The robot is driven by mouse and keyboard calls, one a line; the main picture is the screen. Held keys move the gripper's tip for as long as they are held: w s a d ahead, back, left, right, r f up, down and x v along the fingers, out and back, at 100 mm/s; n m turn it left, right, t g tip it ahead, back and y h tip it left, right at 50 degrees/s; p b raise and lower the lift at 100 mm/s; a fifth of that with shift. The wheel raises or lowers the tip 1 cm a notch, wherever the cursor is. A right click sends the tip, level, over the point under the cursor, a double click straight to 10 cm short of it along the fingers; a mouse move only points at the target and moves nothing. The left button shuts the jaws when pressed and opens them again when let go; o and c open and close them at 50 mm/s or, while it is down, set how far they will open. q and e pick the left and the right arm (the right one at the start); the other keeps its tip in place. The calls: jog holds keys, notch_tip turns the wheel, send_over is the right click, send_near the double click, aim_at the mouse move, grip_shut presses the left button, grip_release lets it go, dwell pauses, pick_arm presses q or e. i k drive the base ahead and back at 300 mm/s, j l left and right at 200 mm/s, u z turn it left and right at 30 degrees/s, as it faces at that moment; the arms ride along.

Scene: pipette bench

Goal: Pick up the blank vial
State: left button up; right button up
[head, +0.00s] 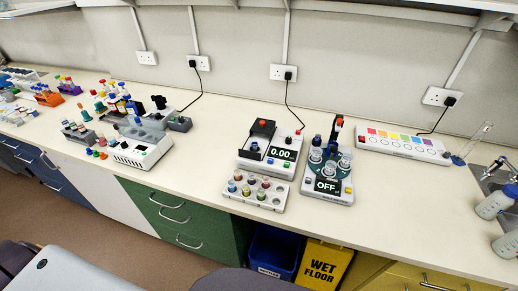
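A white vial rack (275,203) sits at the front edge of the bench, right of the middle. Several small vials with coloured caps stand in it, among them a blue-capped vial (232,186) at its left end. No label is readable, so I cannot tell which vial is the blank. Neither of my grippers shows in the head view.
Behind the rack is a white device (284,155) reading 0.00. Right of it, another device (328,186) reads OFF and carries clear cups. A colour-strip panel (403,143) stands farther right. Racks and bottles crowd the left. Bare bench (205,150) lies between.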

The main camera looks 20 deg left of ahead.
aim_at(254, 144)
jog(key=i+l+u, duration=0.1)
jog(key=l+u, duration=0.2)
jog(key=l, duration=0.5)
jog(key=l+u, duration=0.35)
jog(key=l, duration=0.45)
